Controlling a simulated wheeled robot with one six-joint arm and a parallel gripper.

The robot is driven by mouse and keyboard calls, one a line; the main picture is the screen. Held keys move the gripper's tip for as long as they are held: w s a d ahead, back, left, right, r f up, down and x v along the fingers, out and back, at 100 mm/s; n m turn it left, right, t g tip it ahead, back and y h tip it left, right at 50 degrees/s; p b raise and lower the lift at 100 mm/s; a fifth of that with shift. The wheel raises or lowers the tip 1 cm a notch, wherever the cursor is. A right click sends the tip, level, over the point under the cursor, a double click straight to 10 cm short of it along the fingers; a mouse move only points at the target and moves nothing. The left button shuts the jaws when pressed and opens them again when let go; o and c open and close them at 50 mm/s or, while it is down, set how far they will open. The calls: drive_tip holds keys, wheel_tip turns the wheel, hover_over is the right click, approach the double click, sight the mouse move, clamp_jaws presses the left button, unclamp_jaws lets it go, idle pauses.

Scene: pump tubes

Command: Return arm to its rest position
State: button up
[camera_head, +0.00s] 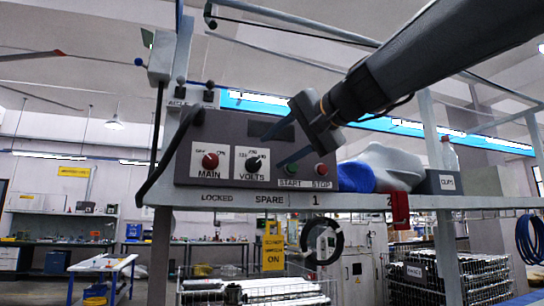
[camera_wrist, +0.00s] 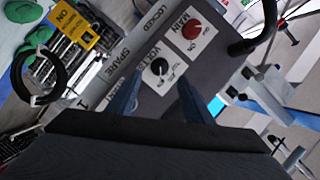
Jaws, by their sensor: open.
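My gripper (camera_head: 272,151) is open, its two bluish fingers apart, in front of the grey control box (camera_head: 223,137). Its tips point toward the VOLTS knob (camera_head: 254,163), and nothing shows between them. In the wrist view, my gripper (camera_wrist: 158,82) has the black VOLTS knob (camera_wrist: 160,67) framed between its fingers. I cannot tell whether a finger touches the box. The red MAIN knob (camera_head: 210,160) is left of it. My arm reaches in from the upper right and hides part of the box's right side.
Green START (camera_head: 291,170) and red STOP (camera_head: 321,170) buttons sit close to my gripper. A blue cloth (camera_head: 355,177), a grey cloth (camera_head: 392,163) and a CLIPS box (camera_head: 441,182) stand on the shelf. A yellow tag (camera_head: 272,246) and black ring (camera_head: 322,243) hang below.

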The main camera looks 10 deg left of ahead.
idle(0.5)
drive_tip(key=w+d+f+g+h, duration=0.1)
drive_tip(key=d+f+h, duration=0.3)
drive_tip(key=f, duration=0.9)
drive_tip(key=d+f+g+h, duration=0.1)
drive_tip(key=d+f, duration=0.5)
drive_tip(key=f, duration=0.6)
drive_tip(key=w+d+f+g+h, duration=0.1)
drive_tip(key=d+f+g+h, duration=0.3)
drive_tip(key=f, duration=0.9)
drive_tip(key=s+d+f+n+g+h, duration=0.1)
drive_tip(key=s+d+f+g, duration=0.1)
drive_tip(key=s+d+f, duration=0.6)
drive_tip(key=s+d+f+g+h+p, duration=0.1)
drive_tip(key=s+d+f+h, duration=0.1)
drive_tip(key=s+d+f, duration=0.7)
drive_tip(key=s+f, duration=0.5)
drive_tip(key=f, duration=0.4)
drive_tip(key=shift+s+n+g, duration=0.2)
drive_tip(key=shift+n+g, duration=0.2)
